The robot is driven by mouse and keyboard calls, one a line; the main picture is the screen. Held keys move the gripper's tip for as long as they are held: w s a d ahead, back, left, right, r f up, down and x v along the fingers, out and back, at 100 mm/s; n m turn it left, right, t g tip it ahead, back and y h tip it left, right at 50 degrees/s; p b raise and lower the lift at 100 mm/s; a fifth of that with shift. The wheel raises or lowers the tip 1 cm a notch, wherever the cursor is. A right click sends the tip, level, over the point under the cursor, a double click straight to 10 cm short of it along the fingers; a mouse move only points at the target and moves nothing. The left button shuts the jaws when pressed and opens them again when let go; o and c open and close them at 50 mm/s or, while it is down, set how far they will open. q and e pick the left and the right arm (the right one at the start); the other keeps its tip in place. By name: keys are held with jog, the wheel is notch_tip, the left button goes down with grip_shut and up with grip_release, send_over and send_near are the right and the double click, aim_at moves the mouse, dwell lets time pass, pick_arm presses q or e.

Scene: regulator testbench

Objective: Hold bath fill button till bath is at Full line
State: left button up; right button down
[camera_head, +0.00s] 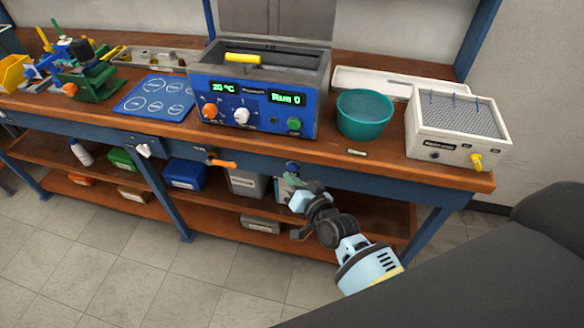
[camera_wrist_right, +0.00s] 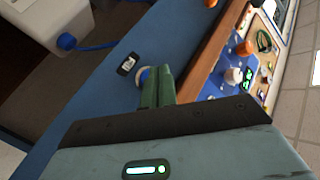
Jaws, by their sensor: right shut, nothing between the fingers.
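The blue water bath (camera_head: 255,95) stands on the bench with its lid raised. Its display reads 20 °C and Run 0. A yellow object (camera_head: 243,58) lies across its opening; the water level and a Full line cannot be made out. A round blue button (camera_head: 292,166), probably the bath fill button, sits on the bench's front apron. It shows in the right wrist view (camera_wrist_right: 143,76) beside a small black label (camera_wrist_right: 127,65). My right gripper (camera_head: 291,178), with green fingers, is shut and empty, its tips right at the button; contact cannot be told. My left gripper is out of view.
A teal bowl (camera_head: 364,114) and a white box with a yellow tap (camera_head: 455,128) stand right of the bath. An orange-handled valve (camera_head: 222,163) juts from the apron to the left. A white container (camera_wrist_right: 60,22) is on the lower shelf.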

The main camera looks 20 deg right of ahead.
jog(key=shift+w+d, duration=0.1)
jog(key=shift+w, duration=0.05)
jog(key=shift+w+d, duration=0.15)
jog(key=shift+w, duration=0.05)
dwell(0.3)
jog(key=shift+w+d, duration=0.3)
jog(key=shift+w, duration=0.1)
dwell(7.0)
